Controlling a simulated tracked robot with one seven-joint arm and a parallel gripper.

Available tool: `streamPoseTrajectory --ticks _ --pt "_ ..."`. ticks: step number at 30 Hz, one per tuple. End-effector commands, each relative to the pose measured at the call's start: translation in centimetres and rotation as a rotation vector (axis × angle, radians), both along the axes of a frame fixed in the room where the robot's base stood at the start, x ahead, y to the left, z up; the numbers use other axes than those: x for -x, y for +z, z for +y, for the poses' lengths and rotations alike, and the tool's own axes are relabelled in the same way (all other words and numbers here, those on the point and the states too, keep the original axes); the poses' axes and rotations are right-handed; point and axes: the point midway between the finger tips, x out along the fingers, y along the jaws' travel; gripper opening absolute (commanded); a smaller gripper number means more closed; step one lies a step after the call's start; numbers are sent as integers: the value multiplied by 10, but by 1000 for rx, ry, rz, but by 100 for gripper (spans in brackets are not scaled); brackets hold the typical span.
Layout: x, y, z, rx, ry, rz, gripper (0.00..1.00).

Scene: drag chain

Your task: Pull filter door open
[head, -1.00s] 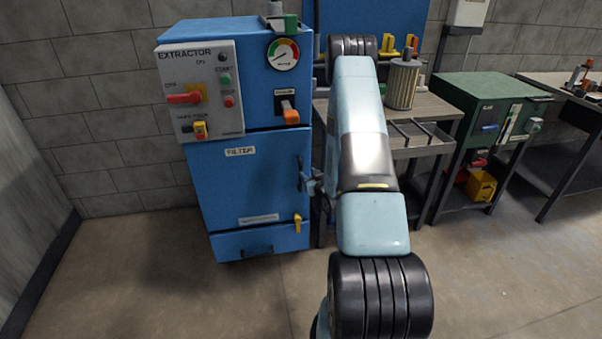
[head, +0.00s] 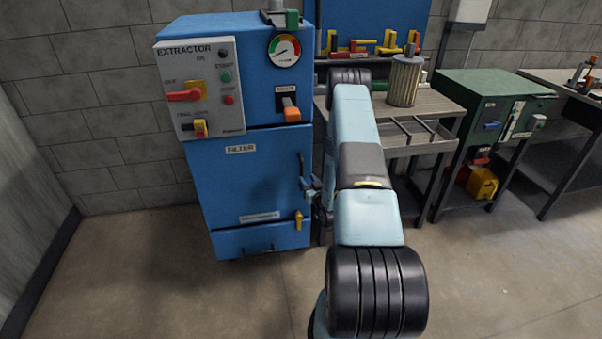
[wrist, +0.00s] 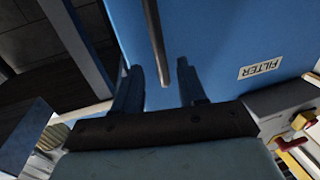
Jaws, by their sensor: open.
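The blue filter door (head: 245,180), labelled FILTER, stands shut on the front of the extractor cabinet. Its dark vertical bar handle (head: 301,170) is at the door's right edge. A yellow latch (head: 298,220) sits low on the door and hangs down. My gripper (head: 312,192) is at the lower end of the handle, partly hidden by my arm. In the wrist view, my gripper (wrist: 160,80) is open, with the handle (wrist: 155,40) reaching in between its two fingers. The door (wrist: 215,35) is right behind. I cannot tell whether a finger touches the handle.
A control panel (head: 202,88) with a red switch is on the upper left of the cabinet. A workbench (head: 440,103) with a cylindrical filter (head: 404,80) stands to the right, beside a green cabinet (head: 490,92). The floor (head: 150,270) in front is clear.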

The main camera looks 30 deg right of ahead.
Motion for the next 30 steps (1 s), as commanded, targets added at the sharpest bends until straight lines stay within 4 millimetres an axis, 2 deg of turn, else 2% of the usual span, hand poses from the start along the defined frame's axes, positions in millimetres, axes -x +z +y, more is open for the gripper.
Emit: streamPoseTrajectory --ticks 6,13,26,30 --pt "-38 1 -4 1 0 -2 41" --pt "-63 0 -6 1 -1 -1 41" --pt "-71 0 -6 0 0 0 41" --pt "-71 0 -6 0 0 0 28"
